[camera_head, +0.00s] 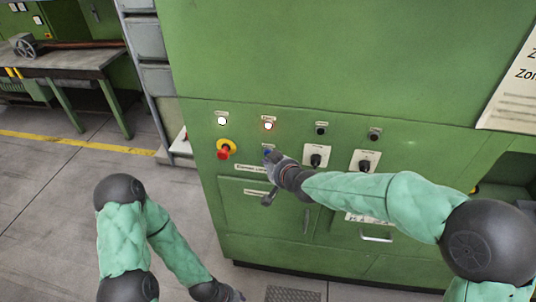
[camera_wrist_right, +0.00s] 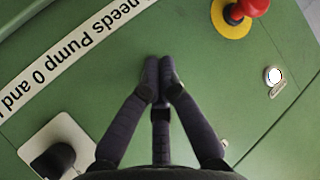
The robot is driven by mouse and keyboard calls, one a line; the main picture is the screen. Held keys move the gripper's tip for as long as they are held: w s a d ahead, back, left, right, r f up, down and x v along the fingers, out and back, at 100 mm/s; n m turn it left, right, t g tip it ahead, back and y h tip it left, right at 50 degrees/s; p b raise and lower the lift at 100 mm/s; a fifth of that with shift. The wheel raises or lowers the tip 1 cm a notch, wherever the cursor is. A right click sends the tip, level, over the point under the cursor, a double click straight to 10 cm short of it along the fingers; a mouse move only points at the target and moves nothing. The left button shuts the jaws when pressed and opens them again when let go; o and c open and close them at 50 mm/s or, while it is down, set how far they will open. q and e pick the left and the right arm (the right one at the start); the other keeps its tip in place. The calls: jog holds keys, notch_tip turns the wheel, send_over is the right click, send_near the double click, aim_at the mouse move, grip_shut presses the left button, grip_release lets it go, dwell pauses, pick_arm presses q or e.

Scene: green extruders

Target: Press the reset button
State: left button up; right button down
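A small blue spot (camera_head: 267,152), perhaps the reset button, shows on the green cabinet front just beside the tips of my right gripper (camera_head: 272,160). The gripper largely covers this spot, and I cannot tell whether it touches. In the right wrist view my right gripper (camera_wrist_right: 158,78) has its fingers together with nothing seen between them, pointing at the green panel; no blue button shows there. My left gripper (camera_head: 232,294) is low at the bottom edge, away from the panel, and its fingers are too small to read.
A workbench (camera_head: 70,60) stands at the left. Floor is open at lower left.

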jog(key=shift+w, duration=0.2)
dwell(0.3)
jog(key=shift+w+d, duration=0.1)
jog(key=shift+w, duration=0.15)
jog(key=shift+w+b, duration=0.35)
jog(key=shift+b, duration=0.15)
dwell(0.6)
jog(key=shift+s, duration=0.1)
jog(key=shift+s+p, duration=0.45)
jog(key=shift+s, duration=0.25)
jog(key=s+p, duration=0.1)
jog(key=s, duration=0.1)
jog(key=s+a+p, duration=0.1)
jog(key=s, duration=0.2)
dwell(0.5)
